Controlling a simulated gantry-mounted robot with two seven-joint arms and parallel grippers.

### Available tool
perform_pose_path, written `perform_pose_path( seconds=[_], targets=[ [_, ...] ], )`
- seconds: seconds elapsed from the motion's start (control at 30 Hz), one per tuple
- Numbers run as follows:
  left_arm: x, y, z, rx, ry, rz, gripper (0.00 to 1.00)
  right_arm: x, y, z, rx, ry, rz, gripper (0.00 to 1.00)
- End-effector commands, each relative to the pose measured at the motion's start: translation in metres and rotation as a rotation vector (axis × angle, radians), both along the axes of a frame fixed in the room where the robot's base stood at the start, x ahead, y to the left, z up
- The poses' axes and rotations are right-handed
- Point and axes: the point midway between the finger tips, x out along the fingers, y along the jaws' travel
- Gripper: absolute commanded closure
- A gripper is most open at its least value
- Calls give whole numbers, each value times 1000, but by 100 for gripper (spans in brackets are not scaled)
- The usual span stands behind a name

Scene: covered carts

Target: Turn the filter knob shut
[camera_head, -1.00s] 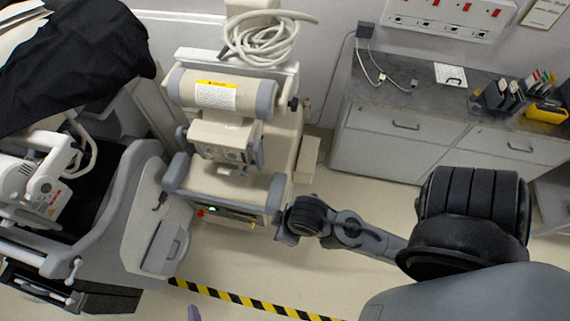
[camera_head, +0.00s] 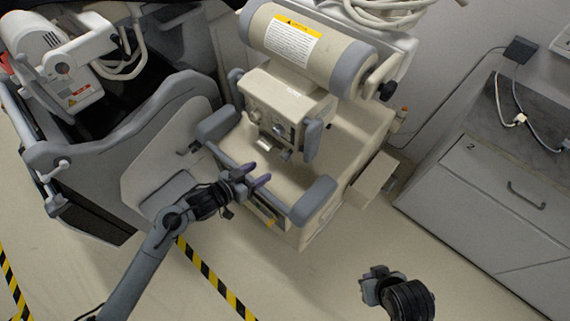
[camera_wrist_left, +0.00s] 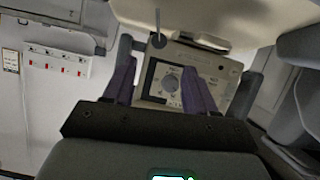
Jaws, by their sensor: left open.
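A cream X-ray tube unit (camera_head: 285,100) has a front control panel with small knobs. One round grey dial knob (camera_wrist_left: 170,83) shows on the panel in the left wrist view; I cannot read its label for certain. In the head view a panel knob (camera_head: 279,130) is small and above my left gripper. My left gripper (camera_head: 258,178) is open and empty, with purple fingers pointing toward the unit. In the left wrist view its fingers (camera_wrist_left: 160,78) flank the dial, apart from it. My right gripper (camera_head: 376,284) is at the lower right, its jaws unclear.
A black side knob (camera_head: 388,90) sits on the tube's right end. A padded lower bar (camera_head: 315,200) of the unit lies close to my left gripper. A grey cabinet (camera_head: 500,190) stands at right. The floor (camera_head: 330,265) in front is open, with striped tape (camera_head: 215,280).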

Motion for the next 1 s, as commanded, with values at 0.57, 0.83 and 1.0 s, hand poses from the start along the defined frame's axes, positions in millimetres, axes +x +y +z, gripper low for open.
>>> perform_pose_path(
  seconds=[0.57, 0.83, 1.0],
  targets=[
    [54, -52, -29, -2, -6, -1, 44, 0, -2, -20, -7, -3, 3, 100],
    [69, -67, -37, -2, -6, 1, 44, 0, -3, -26, -11, -1, 5, 100],
    [72, -70, -38, -2, -7, 0, 44, 0, -3, -26, -10, -1, 5, 100]
  ],
)
